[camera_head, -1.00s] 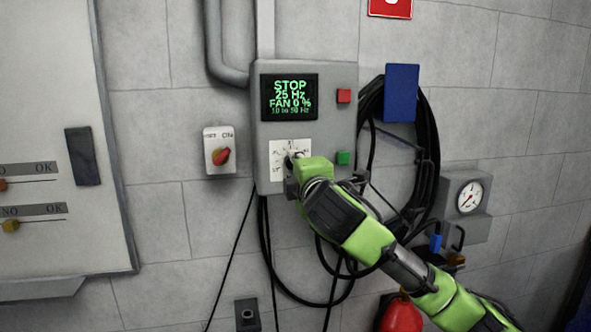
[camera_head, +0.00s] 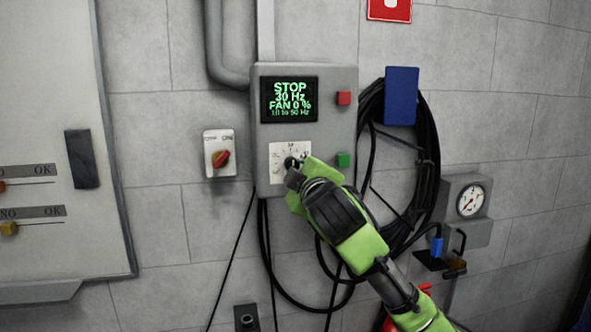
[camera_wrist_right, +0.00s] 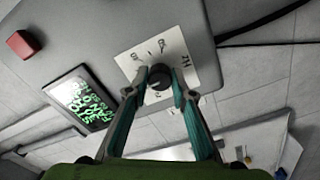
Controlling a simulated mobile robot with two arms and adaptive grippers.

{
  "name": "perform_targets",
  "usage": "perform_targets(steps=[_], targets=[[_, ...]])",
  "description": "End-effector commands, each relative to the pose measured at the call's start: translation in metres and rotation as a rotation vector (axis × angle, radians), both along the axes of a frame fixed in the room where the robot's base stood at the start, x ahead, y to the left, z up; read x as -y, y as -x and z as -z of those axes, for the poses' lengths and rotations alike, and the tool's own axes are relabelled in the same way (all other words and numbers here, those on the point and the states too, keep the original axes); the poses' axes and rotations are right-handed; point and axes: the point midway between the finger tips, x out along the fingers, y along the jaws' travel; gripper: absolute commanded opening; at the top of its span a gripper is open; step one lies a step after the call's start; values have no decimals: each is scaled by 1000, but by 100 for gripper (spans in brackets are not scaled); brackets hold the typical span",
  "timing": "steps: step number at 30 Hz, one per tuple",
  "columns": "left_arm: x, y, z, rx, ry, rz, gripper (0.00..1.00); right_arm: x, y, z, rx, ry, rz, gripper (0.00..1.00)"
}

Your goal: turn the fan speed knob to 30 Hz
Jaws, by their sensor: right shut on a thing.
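The fan speed knob (camera_wrist_right: 158,80) is a dark round knob on a white dial plate (camera_head: 278,152), which also shows in the right wrist view (camera_wrist_right: 130,62). My right gripper (camera_wrist_right: 159,77) has one finger on each side of the knob and is shut on it. In the head view the right gripper (camera_head: 294,170) covers part of the dial. The display (camera_head: 290,99) above the dial reads STOP, 30 Hz, FAN 0 % and 10 to 50 Hz. My left gripper is not in view.
The grey control box (camera_head: 330,125) carries a red button (camera_head: 344,98) and a green button (camera_head: 343,159). A rotary switch (camera_head: 220,157) is on the wall to its left. A coiled black cable (camera_head: 432,170) and a pressure gauge (camera_head: 470,200) are to the right.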

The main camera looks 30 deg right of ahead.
Motion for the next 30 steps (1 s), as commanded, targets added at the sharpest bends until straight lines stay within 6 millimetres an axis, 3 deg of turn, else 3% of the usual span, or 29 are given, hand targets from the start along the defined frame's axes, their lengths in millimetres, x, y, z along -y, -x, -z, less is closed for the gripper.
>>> perform_targets(steps=[11,12,14,25,30], targets=[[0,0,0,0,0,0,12,0,0,0,0,-5,0,1],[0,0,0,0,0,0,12,0,0,0,0,-5,0,25],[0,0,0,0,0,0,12,0,0,0,0,-5,0,40],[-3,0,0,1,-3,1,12,-1,2,0,1,-4,0,40],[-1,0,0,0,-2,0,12,-5,19,-1,3,-3,-1,40]])
